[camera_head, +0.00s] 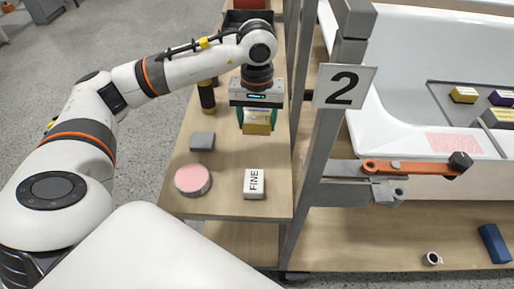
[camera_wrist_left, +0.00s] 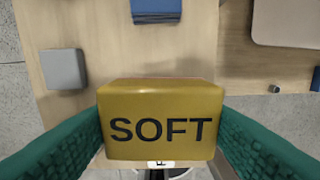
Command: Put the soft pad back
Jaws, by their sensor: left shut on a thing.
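The soft pad (camera_head: 257,128) is a gold-yellow block. My left gripper (camera_head: 257,115) is shut on it, with teal fingers on its two sides, and holds it over the wooden bench (camera_head: 228,165). In the left wrist view the pad (camera_wrist_left: 160,115) fills the middle, its "SOFT" lettering facing the camera, with a finger at each side. Whether its underside touches anything is hidden. My right gripper is not in view.
On the bench are a grey block (camera_head: 202,141), a pink-topped round tin (camera_head: 193,180), a white FINE block (camera_head: 254,183) and a dark bottle (camera_head: 207,97). A post with sign 2 (camera_head: 344,87) and a white tub shell (camera_head: 390,115) stand right.

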